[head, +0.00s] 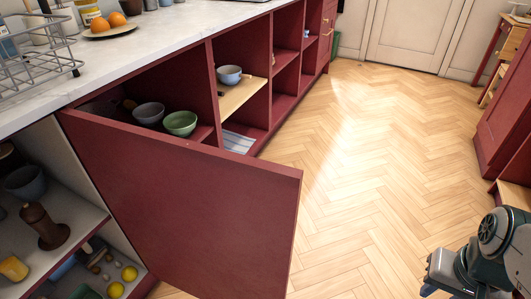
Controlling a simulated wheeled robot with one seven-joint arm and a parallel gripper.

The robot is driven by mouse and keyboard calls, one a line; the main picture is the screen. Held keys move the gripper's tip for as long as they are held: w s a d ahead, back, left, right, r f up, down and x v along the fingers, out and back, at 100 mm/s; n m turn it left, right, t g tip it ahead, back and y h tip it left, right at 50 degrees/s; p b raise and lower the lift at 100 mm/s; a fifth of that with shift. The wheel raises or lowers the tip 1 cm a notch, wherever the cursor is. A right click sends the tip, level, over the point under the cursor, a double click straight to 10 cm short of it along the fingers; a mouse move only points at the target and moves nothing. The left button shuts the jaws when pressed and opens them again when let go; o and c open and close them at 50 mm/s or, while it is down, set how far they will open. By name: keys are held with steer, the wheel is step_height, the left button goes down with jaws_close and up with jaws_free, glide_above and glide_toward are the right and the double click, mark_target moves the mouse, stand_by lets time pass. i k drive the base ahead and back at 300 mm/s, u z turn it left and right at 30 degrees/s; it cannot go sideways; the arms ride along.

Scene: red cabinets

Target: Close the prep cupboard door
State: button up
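The red cupboard door (190,205) stands open, swung out from the counter front over the floor. Its left edge meets the cabinet front beside the left-hand shelves, and its free upright edge is at the right. A gap shows between the free edge and the cabinet front. Behind the door's top edge, a grey bowl (149,114) and a green bowl (180,123) show inside the cabinet. Part of my arm shows at the bottom right, over the floor and apart from the door. My gripper's fingers are not visible.
The open left shelves hold a pepper mill (45,226) and other items. A wire rack (40,50) and a plate of oranges (112,28) stand on the counter (165,45). The wooden floor (370,170) is clear between door and arm. Red cabinets (505,105) stand at right.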

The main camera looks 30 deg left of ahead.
mark_target(207, 221)
steer(key=i, duration=1.9)
steer(key=u, duration=4.15)
steer(key=i, duration=0.5)
steer(key=z, duration=0.1)
steer(key=k, duration=0.25)
steer(key=z, duration=0.05)
